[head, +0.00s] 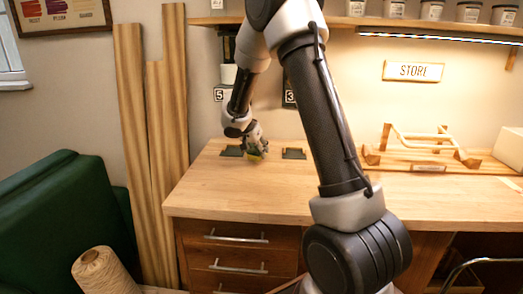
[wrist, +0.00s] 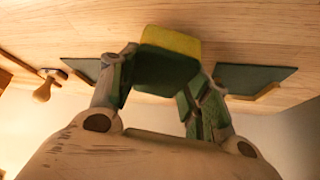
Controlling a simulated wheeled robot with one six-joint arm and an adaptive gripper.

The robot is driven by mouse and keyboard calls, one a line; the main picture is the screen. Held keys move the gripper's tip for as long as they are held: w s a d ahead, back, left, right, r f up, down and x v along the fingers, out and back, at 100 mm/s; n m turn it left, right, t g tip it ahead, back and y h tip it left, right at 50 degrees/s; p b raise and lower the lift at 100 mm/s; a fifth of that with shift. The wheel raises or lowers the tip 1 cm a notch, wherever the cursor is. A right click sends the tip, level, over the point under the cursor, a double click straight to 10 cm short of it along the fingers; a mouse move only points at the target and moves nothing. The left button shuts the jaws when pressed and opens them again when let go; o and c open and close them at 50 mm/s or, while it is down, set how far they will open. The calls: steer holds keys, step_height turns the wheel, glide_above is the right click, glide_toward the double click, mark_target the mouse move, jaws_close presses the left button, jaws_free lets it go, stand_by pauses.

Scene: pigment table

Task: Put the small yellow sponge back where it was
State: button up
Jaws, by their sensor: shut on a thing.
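The small yellow sponge (wrist: 172,40) has a dark green side facing my wrist camera. My gripper (wrist: 160,75) is shut on it, with one finger on each side. In the head view, my gripper (head: 257,149) is low over the back left of the table, and only a bit of the sponge (head: 254,157) shows yellow below it. One dark green pad (head: 232,151) is just left of the gripper, and another (head: 293,153) is to its right. Both flank the sponge in the wrist view. I cannot tell whether the sponge touches the table.
The wooden table (head: 300,192) is clear in front of the gripper. A wooden rack (head: 420,150) stands at the right. Number tags 5 (head: 219,95) and 3 (head: 290,95) are on the back wall. A wooden-handled tool (wrist: 44,90) shows at the left in the wrist view.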

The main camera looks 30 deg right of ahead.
steer(key=w+d, duration=0.1)
steer(key=w+d+f, duration=0.1)
steer(key=d, duration=0.1)
steer(key=shift+d, duration=0.15)
steer(key=shift+f, duration=0.25)
steer(key=shift+f, duration=0.15)
steer(key=o, duration=1)
steer(key=shift+o, duration=0.2)
